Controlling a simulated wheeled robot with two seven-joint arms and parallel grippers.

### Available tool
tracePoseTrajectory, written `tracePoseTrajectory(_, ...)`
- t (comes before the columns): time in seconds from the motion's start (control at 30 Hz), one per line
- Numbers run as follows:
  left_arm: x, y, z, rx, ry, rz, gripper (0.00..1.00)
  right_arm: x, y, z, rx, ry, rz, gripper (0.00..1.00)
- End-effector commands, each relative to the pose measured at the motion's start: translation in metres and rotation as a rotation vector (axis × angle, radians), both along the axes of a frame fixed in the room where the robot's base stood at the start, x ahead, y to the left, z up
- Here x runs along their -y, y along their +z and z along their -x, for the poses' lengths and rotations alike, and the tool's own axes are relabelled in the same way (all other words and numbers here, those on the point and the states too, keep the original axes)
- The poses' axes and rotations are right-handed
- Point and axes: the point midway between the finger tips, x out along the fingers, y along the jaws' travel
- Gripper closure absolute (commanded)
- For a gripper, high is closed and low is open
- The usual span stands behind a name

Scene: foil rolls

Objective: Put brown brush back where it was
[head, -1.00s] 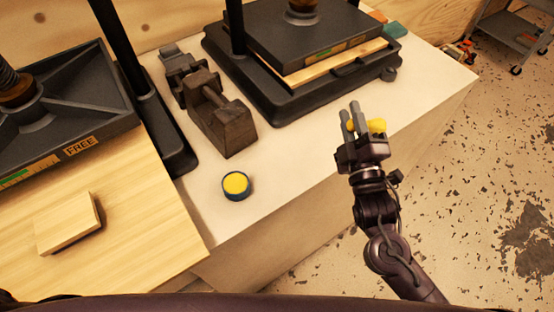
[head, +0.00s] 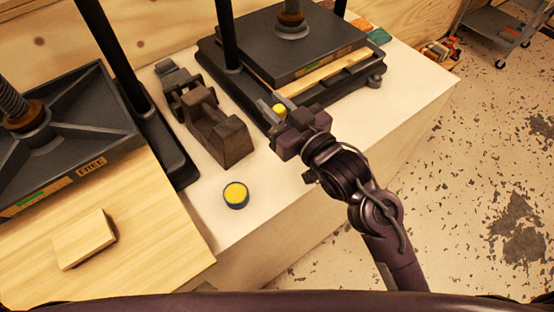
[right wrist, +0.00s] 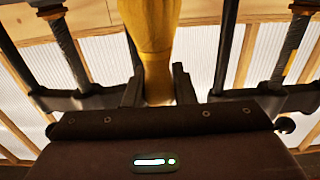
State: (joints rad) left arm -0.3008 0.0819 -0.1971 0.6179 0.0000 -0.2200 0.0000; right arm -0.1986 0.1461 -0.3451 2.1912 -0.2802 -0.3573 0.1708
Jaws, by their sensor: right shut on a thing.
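My right gripper (head: 278,116) is shut on a yellow, rounded handle (head: 279,109), held over the white table between the dark wooden holder and the right press. In the right wrist view the handle (right wrist: 151,45) stands between the fingers and runs up out of the picture. No bristles show, so I cannot tell whether this is the brown brush. The dark brown wooden holder (head: 222,138) with a notched top stands left of the gripper, apart from it. My left gripper is not in view.
A dark press (head: 290,42) stands behind the gripper. Another press (head: 60,130) is at the left, beside a light board (head: 120,245) bearing a small wooden block (head: 84,240). A round tin with a yellow top (head: 236,194) sits near the table's front edge. Table around it is clear.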

Motion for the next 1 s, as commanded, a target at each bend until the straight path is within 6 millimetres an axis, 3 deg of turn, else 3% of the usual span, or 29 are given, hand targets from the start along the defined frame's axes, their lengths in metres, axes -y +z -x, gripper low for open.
tracePoseTrajectory(0.1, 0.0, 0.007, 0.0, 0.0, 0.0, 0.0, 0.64, 0.0, -0.034, 0.0, -0.008, -0.002, 0.001, 0.99)
tracePoseTrajectory(0.4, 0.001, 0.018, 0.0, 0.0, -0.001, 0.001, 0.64, 0.0, -0.108, 0.0, -0.002, -0.002, 0.001, 0.99)
tracePoseTrajectory(0.8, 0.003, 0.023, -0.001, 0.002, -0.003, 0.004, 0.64, 0.0, -0.156, 0.0, 0.0, -0.002, 0.003, 0.99)
tracePoseTrajectory(1.0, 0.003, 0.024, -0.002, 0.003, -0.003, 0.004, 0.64, 0.0, -0.168, 0.0, 0.004, -0.002, 0.0, 0.99)
